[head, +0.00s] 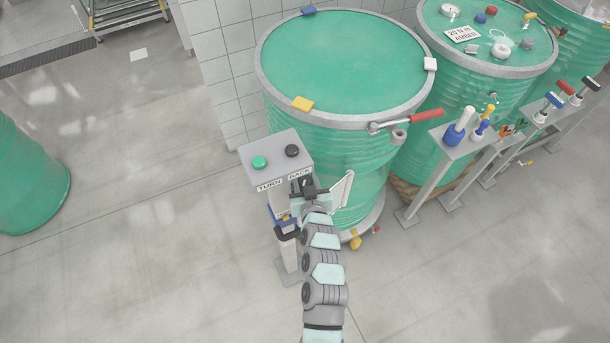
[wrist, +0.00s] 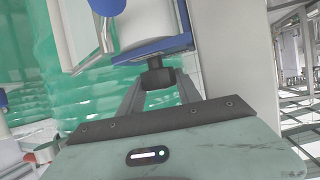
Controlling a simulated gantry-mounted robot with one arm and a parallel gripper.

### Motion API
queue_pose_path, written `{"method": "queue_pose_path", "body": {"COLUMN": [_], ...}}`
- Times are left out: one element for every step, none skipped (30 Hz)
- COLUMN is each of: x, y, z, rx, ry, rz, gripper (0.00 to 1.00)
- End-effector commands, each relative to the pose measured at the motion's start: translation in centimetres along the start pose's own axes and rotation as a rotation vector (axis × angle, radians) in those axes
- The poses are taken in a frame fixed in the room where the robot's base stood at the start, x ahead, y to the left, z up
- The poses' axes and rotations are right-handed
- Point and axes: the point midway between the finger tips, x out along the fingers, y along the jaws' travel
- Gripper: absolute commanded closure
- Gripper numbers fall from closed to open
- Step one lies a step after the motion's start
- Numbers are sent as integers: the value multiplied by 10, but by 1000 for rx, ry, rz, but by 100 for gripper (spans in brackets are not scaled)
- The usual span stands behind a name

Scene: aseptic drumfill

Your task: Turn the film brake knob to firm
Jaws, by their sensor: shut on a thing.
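A dark knob (wrist: 154,64) shows in the wrist view below a blue part (wrist: 152,46). I take it for the film brake knob. My gripper (wrist: 156,78) is shut on it, a finger on each side. The knob's setting and any mark for firm cannot be read. In the head view my arm reaches to the grey post beneath the box labelled TURN BACK (head: 276,160). Blue (head: 279,213) and black parts show there beside my wrist. My fingertips are hard to make out in that view.
The box carries a green button (head: 259,162) and a black button (head: 292,151). A green drum (head: 345,60) stands close behind, with a red-handled lever (head: 425,115) on its rim. A pale panel (head: 342,190) is close right of my wrist.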

Motion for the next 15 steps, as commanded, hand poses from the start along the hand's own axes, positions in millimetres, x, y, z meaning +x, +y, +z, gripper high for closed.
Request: {"method": "queue_pose_path", "body": {"x": [0, 0, 0, 0, 0, 0, 0, 0, 0, 0, 0, 0, 0, 0, 0], "y": [0, 0, 0, 0, 0, 0, 0, 0, 0, 0, 0, 0, 0, 0, 0], "z": [0, 0, 0, 1, 1, 1, 1, 1, 1, 1, 1, 1, 1, 1, 1], "rx": [2, 2, 2, 2, 2, 2, 2, 2, 2, 2, 2, 2, 2, 2, 2], "ry": [-1, -1, -1, -1, -1, -1, -1, -1, -1, -1, -2, -2, -2, -2, -2], "rz": [2, 3, 4, 4, 4, 4, 4, 4, 4, 4, 3, 3, 3, 3, 3], "gripper": [100, 100, 100, 100, 100, 100, 100, 100, 100, 100, 100, 58, 55, 53, 51]}}
